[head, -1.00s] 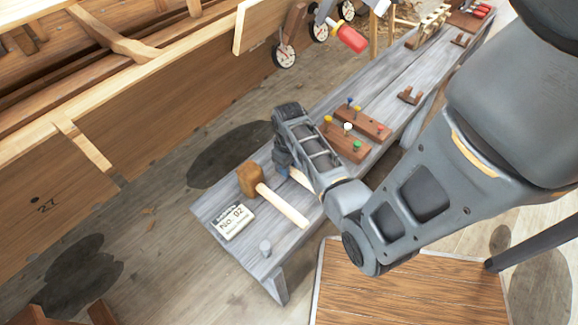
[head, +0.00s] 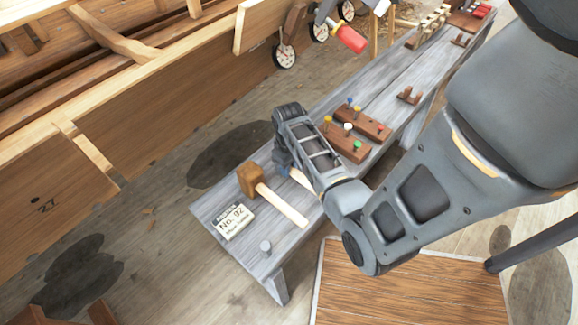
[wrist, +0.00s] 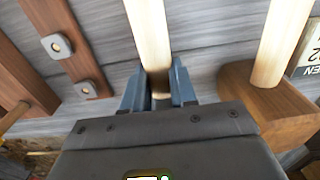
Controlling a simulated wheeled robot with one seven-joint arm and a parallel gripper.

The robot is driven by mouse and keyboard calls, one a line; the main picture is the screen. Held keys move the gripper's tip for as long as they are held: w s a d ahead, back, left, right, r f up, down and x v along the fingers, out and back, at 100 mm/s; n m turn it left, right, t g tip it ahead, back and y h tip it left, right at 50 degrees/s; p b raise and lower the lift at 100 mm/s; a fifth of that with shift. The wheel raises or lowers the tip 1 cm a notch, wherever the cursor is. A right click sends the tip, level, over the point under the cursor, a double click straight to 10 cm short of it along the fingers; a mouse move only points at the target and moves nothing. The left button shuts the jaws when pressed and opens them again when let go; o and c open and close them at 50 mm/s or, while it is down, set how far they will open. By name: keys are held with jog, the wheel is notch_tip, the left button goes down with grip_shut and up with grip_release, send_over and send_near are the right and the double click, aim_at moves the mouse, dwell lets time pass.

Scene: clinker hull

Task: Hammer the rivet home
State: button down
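My gripper (wrist: 159,85) points down at the bench, its blue fingers on either side of a pale wooden handle (wrist: 149,35). The fingers are close to the handle; I cannot tell whether they press on it. The far end of this tool is hidden under the gripper. In the head view my gripper (head: 285,165) is partly hidden by my own arm. A wooden mallet (head: 249,180) lies beside it on the left; its head (wrist: 270,115) also shows in the wrist view. Coloured pegs, perhaps rivets, stand in two brown blocks (head: 345,145) (head: 371,122).
The grey bench (head: 300,245) carries a card marked No. 02 (head: 234,221) and a small grey peg (head: 265,246) near its front end. A wooden hull (head: 130,120) stands on the left. A slatted wooden platform (head: 410,285) lies at the lower right.

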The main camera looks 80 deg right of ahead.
jog(key=shift+r+p, duration=0.6)
jog(key=shift+p, duration=0.2)
notch_tip(320, 180, up, 8)
jog(key=p, duration=0.8)
jog(key=c, duration=1.5)
grip_release()
jog(key=shift+c, duration=0.2)
grip_shut()
jog(key=shift+w, duration=0.1)
